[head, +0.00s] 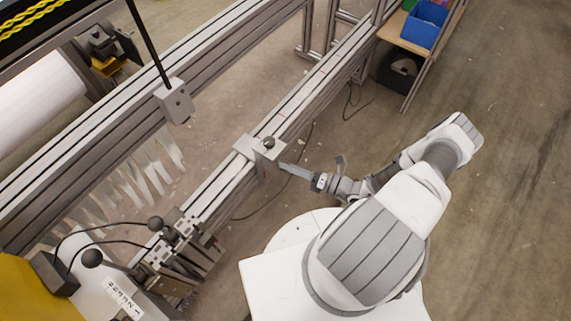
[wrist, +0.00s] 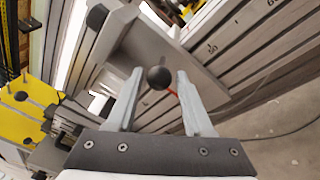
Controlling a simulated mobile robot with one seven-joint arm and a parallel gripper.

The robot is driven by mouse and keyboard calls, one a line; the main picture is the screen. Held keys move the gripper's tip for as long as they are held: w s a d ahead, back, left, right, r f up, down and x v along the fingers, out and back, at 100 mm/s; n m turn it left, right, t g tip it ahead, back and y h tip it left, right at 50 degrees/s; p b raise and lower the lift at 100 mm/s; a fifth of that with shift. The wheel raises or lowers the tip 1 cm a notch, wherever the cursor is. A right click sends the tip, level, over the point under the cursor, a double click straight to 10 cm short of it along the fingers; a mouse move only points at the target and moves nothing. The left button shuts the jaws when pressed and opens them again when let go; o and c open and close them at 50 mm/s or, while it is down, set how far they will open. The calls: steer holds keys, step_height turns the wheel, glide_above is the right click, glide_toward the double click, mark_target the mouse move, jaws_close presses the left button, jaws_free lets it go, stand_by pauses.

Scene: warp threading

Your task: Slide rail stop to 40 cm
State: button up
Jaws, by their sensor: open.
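The rail stop (head: 250,147) is a light grey block astride the long aluminium rail (head: 311,97), with a dark round knob (head: 268,143) on it. My gripper (head: 284,167) is just right of the stop. In the wrist view, my gripper (wrist: 160,73) is open, with one finger on each side of a black ball knob (wrist: 159,77). The grey stop block (wrist: 150,45) shows behind that knob. A thin red mark (wrist: 173,91) shows beside the knob. I cannot tell whether the fingers touch anything. Scale marks (wrist: 212,48) are on the rail, too small to read surely.
Clamps with black ball knobs (head: 156,223) sit farther down the rail at lower left. A grey block with a black rod (head: 175,101) is on the parallel beam. A shelf with a blue bin (head: 425,24) stands upper right. The floor (head: 510,150) at right is clear.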

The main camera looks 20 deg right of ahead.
steer(key=p+v, duration=0.1)
steer(key=v, duration=1.4)
steer(key=shift+s+d, duration=0.25)
